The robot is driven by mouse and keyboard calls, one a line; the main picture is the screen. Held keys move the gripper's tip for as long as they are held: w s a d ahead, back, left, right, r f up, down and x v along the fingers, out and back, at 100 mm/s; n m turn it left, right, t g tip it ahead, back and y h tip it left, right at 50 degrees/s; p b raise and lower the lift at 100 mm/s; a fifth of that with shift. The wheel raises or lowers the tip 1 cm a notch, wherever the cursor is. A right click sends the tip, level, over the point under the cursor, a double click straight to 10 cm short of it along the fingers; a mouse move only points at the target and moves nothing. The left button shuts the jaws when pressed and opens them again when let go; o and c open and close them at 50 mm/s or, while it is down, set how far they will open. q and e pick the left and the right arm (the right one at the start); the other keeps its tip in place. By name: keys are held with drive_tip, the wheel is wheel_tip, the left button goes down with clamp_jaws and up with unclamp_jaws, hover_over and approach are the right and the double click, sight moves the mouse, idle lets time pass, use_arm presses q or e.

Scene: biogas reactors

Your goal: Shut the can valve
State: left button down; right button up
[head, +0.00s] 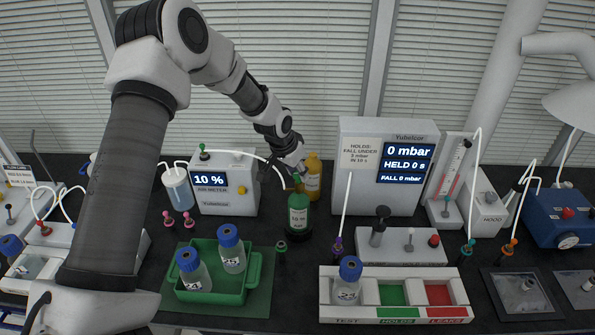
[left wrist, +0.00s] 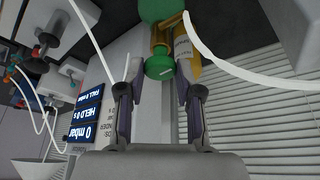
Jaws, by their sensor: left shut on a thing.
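The green can (head: 298,218) with a pale label stands upright on the dark bench in the middle of the head view. My left gripper (head: 297,170) is at its top, coming down from the upper left. The left wrist view looks inverted; there a green round valve knob (left wrist: 160,67) sits between the fingertips of my left gripper (left wrist: 160,78), which is shut on it. The green can body (left wrist: 160,10) shows at the top edge of that view. The fingers hide most of the valve in the head view, so its setting cannot be told. My right gripper is not in view.
A yellow can (head: 314,178) stands close behind. A gas meter (head: 222,190) reads 10 %; the tester (head: 385,205) reads 0 mbar. A white tube (head: 245,153) runs to the can top. A green crate (head: 255,270) with blue-capped bottles and a test tray (head: 395,312) are in front.

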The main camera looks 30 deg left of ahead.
use_arm(q)
drive_tip(key=m+b, duration=0.1)
drive_tip(key=b, duration=0.1)
drive_tip(key=m+h+b, duration=0.1)
drive_tip(key=m+b, duration=0.1)
drive_tip(key=m+h+b, duration=0.1)
drive_tip(key=m+b, duration=0.1)
drive_tip(key=b, duration=0.1)
drive_tip(key=shift+w+a+f+g, duration=0.1)
drive_tip(key=shift+a+f+g, duration=0.05)
drive_tip(key=shift+f+g, duration=0.25)
drive_tip(key=m+b, duration=0.2)
drive_tip(key=m, duration=0.1)
drive_tip(key=shift+r+g+h, duration=0.15)
drive_tip(key=shift+g+h, duration=0.25)
drive_tip(key=shift+a+r+m+g, duration=0.1)
drive_tip(key=shift+m+g, duration=0.2)
drive_tip(key=shift+m, duration=0.6)
drive_tip(key=m+g, duration=0.1)
drive_tip(key=m, duration=0.1)
drive_tip(key=shift+w+m+h, duration=0.15)
drive_tip(key=shift+m+h, duration=0.25)
drive_tip(key=m+g, duration=0.1)
drive_tip(key=m, duration=0.1)
drive_tip(key=shift+r+m, duration=0.1)
drive_tip(key=shift+m, duration=0.3)
drive_tip(key=shift+w+m+g+p, duration=0.15)
drive_tip(key=shift+m+g+p, duration=0.5)
drive_tip(key=shift+m, duration=1.25)
